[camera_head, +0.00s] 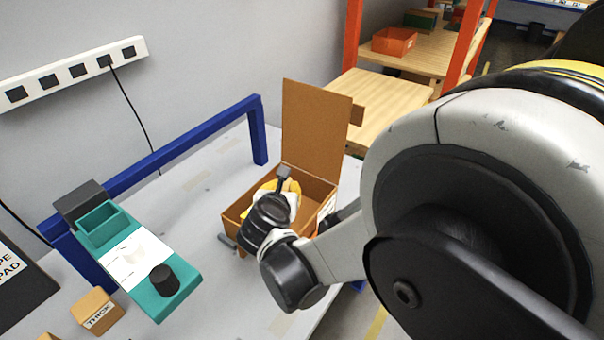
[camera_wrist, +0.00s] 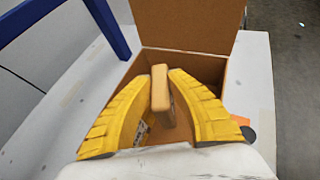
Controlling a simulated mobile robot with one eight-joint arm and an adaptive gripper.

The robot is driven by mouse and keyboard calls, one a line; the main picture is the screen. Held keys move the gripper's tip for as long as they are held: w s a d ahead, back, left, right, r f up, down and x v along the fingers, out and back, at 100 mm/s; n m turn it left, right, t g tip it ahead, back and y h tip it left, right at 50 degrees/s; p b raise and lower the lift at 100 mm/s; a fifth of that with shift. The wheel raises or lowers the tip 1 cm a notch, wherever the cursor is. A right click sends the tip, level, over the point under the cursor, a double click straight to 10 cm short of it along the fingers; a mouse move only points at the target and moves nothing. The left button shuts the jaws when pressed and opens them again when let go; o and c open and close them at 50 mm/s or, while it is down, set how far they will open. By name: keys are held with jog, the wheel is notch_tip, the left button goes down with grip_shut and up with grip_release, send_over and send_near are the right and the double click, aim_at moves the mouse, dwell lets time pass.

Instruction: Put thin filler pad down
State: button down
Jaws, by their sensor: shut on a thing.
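My gripper (camera_wrist: 160,100) has yellow fingers and is shut on the thin filler pad (camera_wrist: 160,88), a small tan block standing on edge between them. The fingers and pad are over the open brown cardboard box (camera_wrist: 208,66), seemingly within its opening. Something with a printed label shows below the pad, partly hidden by the fingers. In the head view the box (camera_head: 318,127) stands on the table with its back flap up. My wrist hides part of its front there, and the pad cannot be made out.
A teal plotter-like device (camera_head: 175,287) with a black knob stands on the table (camera_head: 215,180) at the left. A tan block marked THICK (camera_head: 97,311) lies near it. A blue frame (camera_head: 165,152) runs behind. Bare table lies between the device and the box.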

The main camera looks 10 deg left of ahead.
notch_tip(320, 180, down, 7)
jog(key=b, duration=0.3)
jog(key=shift+f, duration=0.15)
jog(key=shift+f, duration=0.15)
jog(key=c, duration=1.3)
grip_release()
jog(key=shift+c, duration=0.2)
